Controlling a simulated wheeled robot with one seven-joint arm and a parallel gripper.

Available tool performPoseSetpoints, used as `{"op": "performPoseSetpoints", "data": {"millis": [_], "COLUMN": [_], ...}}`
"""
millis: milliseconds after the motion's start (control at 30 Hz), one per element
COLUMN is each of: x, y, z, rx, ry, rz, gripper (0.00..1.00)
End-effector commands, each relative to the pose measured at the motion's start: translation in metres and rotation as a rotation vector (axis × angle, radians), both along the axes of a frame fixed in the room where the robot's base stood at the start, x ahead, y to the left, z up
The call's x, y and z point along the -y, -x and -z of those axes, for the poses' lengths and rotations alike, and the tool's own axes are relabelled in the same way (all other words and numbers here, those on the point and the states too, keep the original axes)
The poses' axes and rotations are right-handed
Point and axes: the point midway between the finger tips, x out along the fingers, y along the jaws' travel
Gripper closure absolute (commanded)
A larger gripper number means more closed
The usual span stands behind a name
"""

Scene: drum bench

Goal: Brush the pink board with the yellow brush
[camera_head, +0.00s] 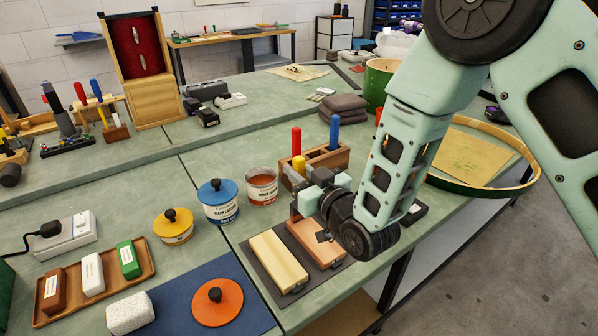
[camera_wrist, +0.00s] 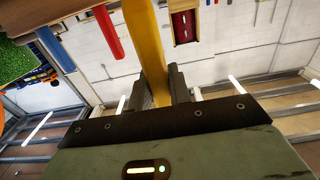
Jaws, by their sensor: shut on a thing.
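The yellow brush (camera_head: 299,164) shows only its upper handle in the head view, at the front of the wooden block (camera_head: 340,157). My gripper (camera_head: 304,187) is shut on that handle; the wrist view shows the yellow handle (camera_wrist: 147,42) between both fingers (camera_wrist: 158,88). The brush's lower end is hidden, so I cannot tell if it is still in the block. The pink board (camera_head: 318,245) lies on a dark mat (camera_head: 262,283), just below my gripper and partly behind it. A cream board (camera_head: 277,261) lies beside it on the left.
A red handle (camera_head: 296,140) and a blue handle (camera_head: 334,131) stand upright in the block; the red one (camera_wrist: 107,32) is close in the wrist view. An open tin (camera_head: 262,187) and a blue-lidded tin (camera_head: 218,203) stand left of my gripper. An orange lid (camera_head: 217,301) lies on a blue mat.

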Motion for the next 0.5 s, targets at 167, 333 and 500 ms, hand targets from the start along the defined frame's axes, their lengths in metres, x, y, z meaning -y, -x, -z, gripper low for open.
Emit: {"op": "performPoseSetpoints", "data": {"millis": [167, 333, 500], "x": [0.0, 0.0001, 0.0023], "y": [0.0, 0.0001, 0.0032], "z": [0.0013, 0.0017, 0.0027], "rx": [0.0, 0.0, -0.001], "ry": [0.0, 0.0, 0.001], "rz": [0.0, 0.0, 0.0], "gripper": [0.91, 0.91, 0.91]}}
